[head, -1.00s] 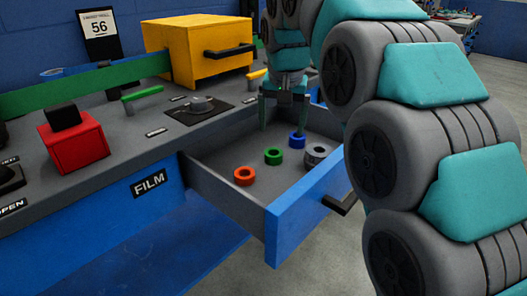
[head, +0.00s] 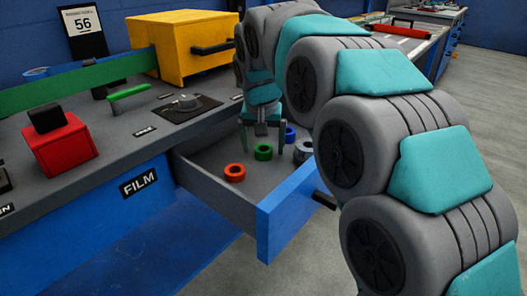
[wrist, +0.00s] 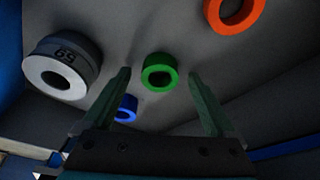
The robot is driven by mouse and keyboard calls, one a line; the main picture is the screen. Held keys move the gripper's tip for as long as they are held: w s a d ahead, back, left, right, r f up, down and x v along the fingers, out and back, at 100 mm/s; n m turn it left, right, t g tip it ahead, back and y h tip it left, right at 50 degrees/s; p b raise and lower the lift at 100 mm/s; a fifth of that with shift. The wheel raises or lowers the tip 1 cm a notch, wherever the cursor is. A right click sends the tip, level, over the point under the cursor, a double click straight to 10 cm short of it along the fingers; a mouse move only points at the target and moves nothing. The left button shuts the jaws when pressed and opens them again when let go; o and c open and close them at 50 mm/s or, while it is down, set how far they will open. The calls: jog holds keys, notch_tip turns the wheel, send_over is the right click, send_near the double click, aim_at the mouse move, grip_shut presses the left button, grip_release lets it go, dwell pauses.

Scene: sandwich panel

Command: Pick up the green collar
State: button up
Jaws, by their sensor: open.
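The green collar (head: 263,152) is a short ring lying in the open drawer, between the orange and blue collars. In the wrist view the green collar (wrist: 159,72) sits ahead of the fingertips, centred between them. My gripper (head: 262,148) is open and points down into the drawer above the green collar. In the wrist view my gripper (wrist: 159,72) shows both fingers spread with nothing held. I cannot tell the exact height of the fingertips over the collar.
In the drawer (head: 215,193) lie an orange collar (head: 235,173), a blue collar (head: 290,134) and a grey collar marked 59 (wrist: 62,68). The drawer's blue front (head: 290,215) and side walls surround them. A red block (head: 62,148) and yellow box (head: 183,45) stand on the bench.

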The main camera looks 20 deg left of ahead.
grip_shut()
dwell(0.8)
